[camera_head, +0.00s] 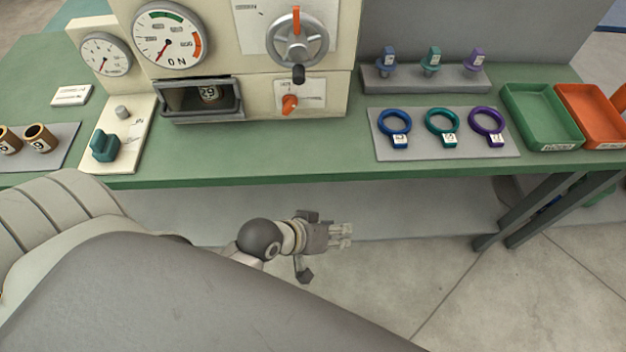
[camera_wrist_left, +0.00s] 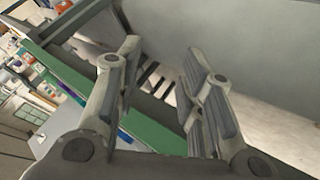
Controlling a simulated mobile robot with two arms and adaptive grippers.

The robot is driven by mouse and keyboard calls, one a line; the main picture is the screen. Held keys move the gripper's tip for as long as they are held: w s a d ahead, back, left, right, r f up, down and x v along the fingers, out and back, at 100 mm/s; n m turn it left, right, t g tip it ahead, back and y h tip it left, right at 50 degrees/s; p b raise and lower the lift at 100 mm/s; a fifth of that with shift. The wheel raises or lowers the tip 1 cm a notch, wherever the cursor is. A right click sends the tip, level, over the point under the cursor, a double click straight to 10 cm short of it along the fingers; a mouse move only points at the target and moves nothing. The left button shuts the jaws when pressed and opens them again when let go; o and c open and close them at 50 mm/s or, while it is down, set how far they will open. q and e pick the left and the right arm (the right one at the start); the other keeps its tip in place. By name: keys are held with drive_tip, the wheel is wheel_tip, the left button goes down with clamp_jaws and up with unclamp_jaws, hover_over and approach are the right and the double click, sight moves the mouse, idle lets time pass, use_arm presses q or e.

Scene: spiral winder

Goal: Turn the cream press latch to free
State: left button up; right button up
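The cream press (camera_head: 328,75) stands at the back of the green bench, left of centre in the head view. An orange latch knob (camera_head: 290,104) sits on a small pale plate (camera_head: 314,92) low on its front right, its tip pointing up and slightly right. The plate's lettering is too small to read. My left gripper (camera_head: 345,236) is in front of the bench edge, below and right of the knob, and touches nothing. In the left wrist view the left gripper (camera_wrist_left: 160,58) has its fingers apart with nothing between them. My right gripper is not seen.
A grey handwheel (camera_head: 298,40) with a dark knob is just above the latch plate. An open drawer (camera_head: 202,116) juts out to its left. Rings lie on a grey mat (camera_head: 455,153) to the right, beside a green tray (camera_head: 543,116). The bench front (camera_head: 250,172) is clear.

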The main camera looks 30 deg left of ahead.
use_arm(q)
drive_tip(key=s+a+f+m+g+y, duration=0.2)
drive_tip(key=s+a+f, duration=0.1)
drive_tip(key=f, duration=0.3)
drive_tip(key=shift+a, duration=0.3)
drive_tip(key=shift+f, duration=0.15)
